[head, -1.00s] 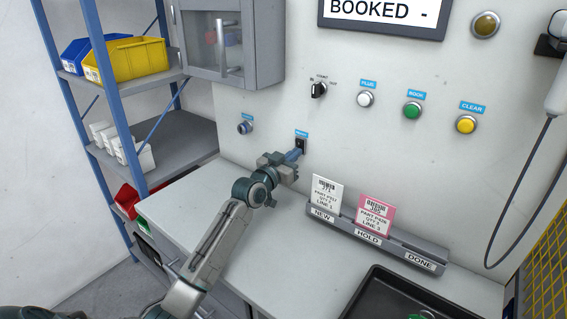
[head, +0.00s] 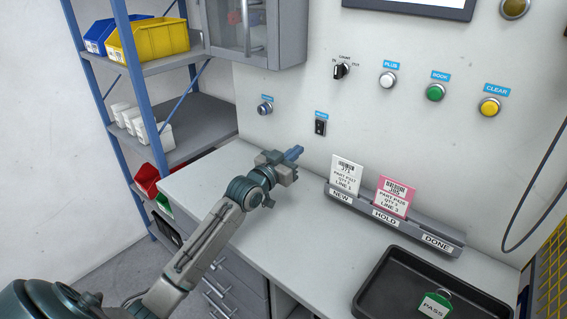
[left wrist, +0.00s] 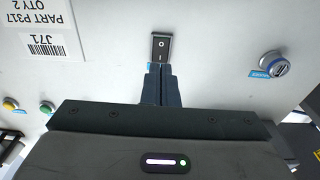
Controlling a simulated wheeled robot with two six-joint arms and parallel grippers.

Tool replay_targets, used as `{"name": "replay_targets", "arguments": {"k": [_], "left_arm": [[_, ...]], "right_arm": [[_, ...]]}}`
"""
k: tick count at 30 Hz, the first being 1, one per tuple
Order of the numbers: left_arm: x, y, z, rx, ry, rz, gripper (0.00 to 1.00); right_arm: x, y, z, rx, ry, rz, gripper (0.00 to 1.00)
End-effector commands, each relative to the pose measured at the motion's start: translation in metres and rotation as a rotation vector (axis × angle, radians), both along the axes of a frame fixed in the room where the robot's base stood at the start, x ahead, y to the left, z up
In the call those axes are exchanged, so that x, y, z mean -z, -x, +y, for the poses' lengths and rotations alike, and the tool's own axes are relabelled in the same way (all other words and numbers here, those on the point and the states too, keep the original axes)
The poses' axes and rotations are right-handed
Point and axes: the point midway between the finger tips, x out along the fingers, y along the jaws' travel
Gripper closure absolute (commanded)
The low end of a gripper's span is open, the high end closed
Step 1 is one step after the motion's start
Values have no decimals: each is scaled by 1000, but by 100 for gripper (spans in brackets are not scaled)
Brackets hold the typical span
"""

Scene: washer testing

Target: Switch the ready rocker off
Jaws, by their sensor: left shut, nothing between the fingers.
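The ready rocker (head: 320,124) is a small black switch on the white wall, under a blue label. In the left wrist view the rocker (left wrist: 161,47) sits just beyond the fingertips, with a circle mark and a line mark on its face. My left gripper (head: 295,152) is shut and empty, below and to the left of the rocker in the head view, with a gap between them. Its closed fingers also show in the left wrist view (left wrist: 160,78). Which side of the rocker is pressed in is too small to tell. My right gripper is out of view.
A card rack (head: 395,222) with a white card (head: 346,175) and a pink card (head: 396,197) stands right of the gripper. A black tray (head: 385,262) lies in front. A knob (head: 265,108), a selector (head: 341,71) and several buttons are on the wall. The left counter is clear.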

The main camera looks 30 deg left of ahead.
Motion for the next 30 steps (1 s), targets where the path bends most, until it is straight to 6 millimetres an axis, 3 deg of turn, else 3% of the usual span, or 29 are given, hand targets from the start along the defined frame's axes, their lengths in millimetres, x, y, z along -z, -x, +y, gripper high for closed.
{"name": "replay_targets", "arguments": {"k": [3, 9, 30], "left_arm": [[3, 21, 3, 2, -5, 3, 100], [4, 39, 6, 0, -3, 2, 100], [1, 43, 6, 0, 0, 1, 100]], "right_arm": [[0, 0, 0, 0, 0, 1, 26], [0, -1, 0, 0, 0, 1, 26], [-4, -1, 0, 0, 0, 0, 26]]}}
